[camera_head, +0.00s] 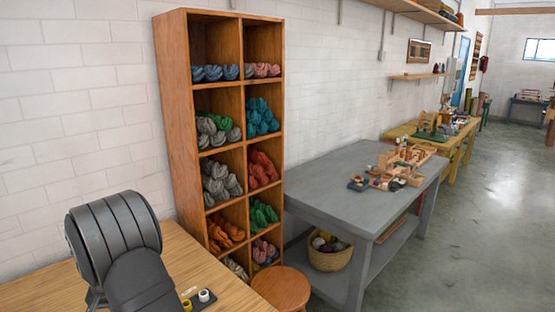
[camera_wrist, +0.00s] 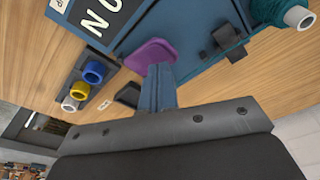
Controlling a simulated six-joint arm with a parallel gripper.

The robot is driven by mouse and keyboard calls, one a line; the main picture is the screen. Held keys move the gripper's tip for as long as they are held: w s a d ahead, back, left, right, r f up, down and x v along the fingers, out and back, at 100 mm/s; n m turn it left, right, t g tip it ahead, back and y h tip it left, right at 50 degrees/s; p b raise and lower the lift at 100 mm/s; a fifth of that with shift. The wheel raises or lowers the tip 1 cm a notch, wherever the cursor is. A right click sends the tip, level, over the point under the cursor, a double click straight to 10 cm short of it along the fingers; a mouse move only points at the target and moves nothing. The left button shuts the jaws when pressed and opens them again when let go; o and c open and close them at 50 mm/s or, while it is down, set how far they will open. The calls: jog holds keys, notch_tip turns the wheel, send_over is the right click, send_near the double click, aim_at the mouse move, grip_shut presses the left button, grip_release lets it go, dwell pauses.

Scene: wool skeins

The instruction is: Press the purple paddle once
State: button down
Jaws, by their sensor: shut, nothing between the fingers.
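The purple paddle (camera_wrist: 150,53) shows in the wrist view, beside the edge of a blue box-like body (camera_wrist: 190,30). My gripper (camera_wrist: 160,70) is shut and empty. Its blue fingers point at the paddle, and their tips overlap the paddle's near edge in the picture. I cannot tell whether they touch it. In the head view my dark arm hides this spot, and neither the paddle nor the gripper shows there.
A dark tray holds a blue ring (camera_wrist: 93,72), a yellow ring (camera_wrist: 80,89) and a white ring (camera_wrist: 70,104). A black sign with white letters (camera_wrist: 100,18) and a teal yarn cone (camera_wrist: 272,10) are near. A wooden shelf (camera_head: 172,110) of skeins stands behind the table.

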jog(key=shift+f, duration=0.15)
jog(key=shift+f, duration=1.5)
jog(key=shift+r, duration=4.05)
jog(key=shift+f, duration=3)
